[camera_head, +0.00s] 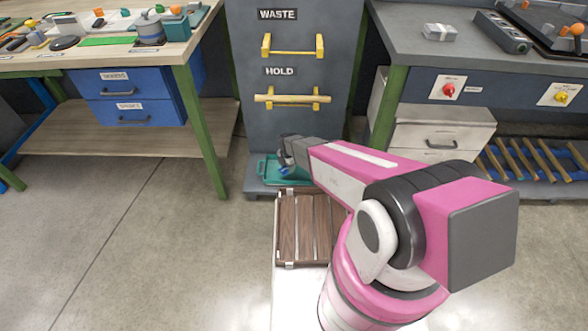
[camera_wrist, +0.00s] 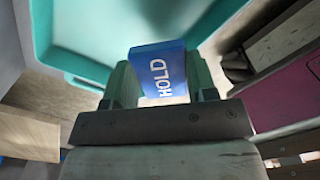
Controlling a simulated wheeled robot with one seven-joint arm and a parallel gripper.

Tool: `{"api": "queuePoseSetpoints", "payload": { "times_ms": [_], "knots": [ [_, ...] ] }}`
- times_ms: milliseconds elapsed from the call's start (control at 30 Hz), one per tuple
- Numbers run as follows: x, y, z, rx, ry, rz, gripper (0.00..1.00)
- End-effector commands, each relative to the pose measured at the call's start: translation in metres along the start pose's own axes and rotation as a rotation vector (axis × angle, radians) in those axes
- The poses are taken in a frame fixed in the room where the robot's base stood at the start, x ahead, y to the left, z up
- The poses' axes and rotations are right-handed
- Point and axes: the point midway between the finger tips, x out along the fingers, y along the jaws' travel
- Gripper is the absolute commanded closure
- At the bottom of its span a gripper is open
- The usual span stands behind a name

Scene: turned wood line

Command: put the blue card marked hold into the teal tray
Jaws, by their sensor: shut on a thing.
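The blue card marked HOLD (camera_wrist: 158,74) is between the fingers of my gripper (camera_wrist: 163,85) in the wrist view, and the gripper is shut on it. In the head view my gripper (camera_head: 286,170) is at the teal tray (camera_head: 265,170), and a bit of blue shows at its tip. The teal tray lies at the foot of the grey panel, partly hidden by my gripper. In the wrist view the tray (camera_wrist: 85,65) fills the upper part, beyond the card. I cannot tell whether the card touches the tray.
The grey panel (camera_head: 290,130) has WASTE and HOLD labels; a wooden rod (camera_head: 285,98) rests on the HOLD brackets. A slatted wooden rack (camera_head: 305,228) is in front of the tray. Benches stand left (camera_head: 190,60) and right (camera_head: 420,45). Floor at left is clear.

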Motion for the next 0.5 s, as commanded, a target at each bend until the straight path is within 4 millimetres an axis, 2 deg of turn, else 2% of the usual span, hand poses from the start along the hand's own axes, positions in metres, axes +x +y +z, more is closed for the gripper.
{"api": "queuePoseSetpoints", "payload": {
  "times_ms": [33,200,333,500],
  "knots": [
    [0.009,0.006,0.013,0.002,0.0,0.0,0.7],
    [0.027,0.012,0.042,0.001,0.0,0.0,0.7],
    [0.035,0.015,0.055,0.002,0.0,0.0,0.7],
    [0.04,0.015,0.06,0.0,0.0,-0.001,0.7]
  ]
}}
